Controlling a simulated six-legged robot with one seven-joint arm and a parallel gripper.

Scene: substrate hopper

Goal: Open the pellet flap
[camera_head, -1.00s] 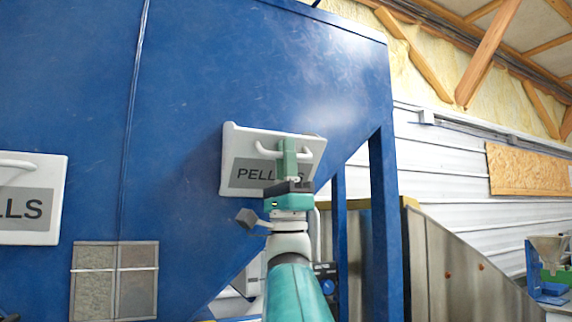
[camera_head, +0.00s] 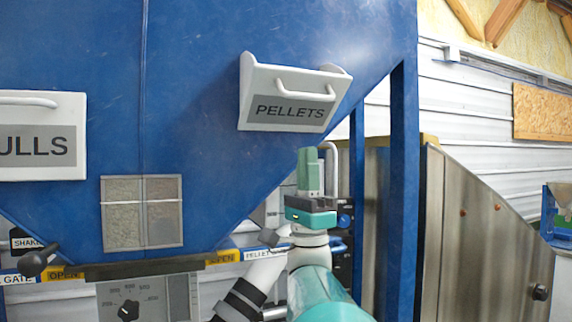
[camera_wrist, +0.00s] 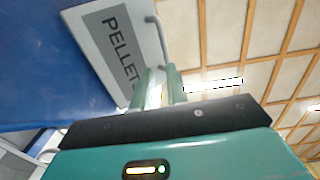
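The pellet flap (camera_head: 262,83) is a white panel with a grey PELLETS label on the blue hopper (camera_head: 215,45). Its top edge leans out from the hopper and its side cheeks show, so it stands tilted open. Its white bar handle (camera_head: 306,90) is near the top. My gripper (camera_head: 309,158) is below the flap's lower right part, pointing up and apart from the handle in the head view. In the wrist view, the two green fingers (camera_wrist: 160,90) have a gap between them with nothing gripped, and the flap (camera_wrist: 88,42) is beyond them at upper left.
Another white flap (camera_head: 40,172), its label partly cut off, sits flat on the hopper at left. A gridded window (camera_head: 142,212) and a control panel (camera_head: 140,303) are below. A blue post (camera_head: 403,190) and a metal chute wall (camera_head: 475,235) stand right of my arm.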

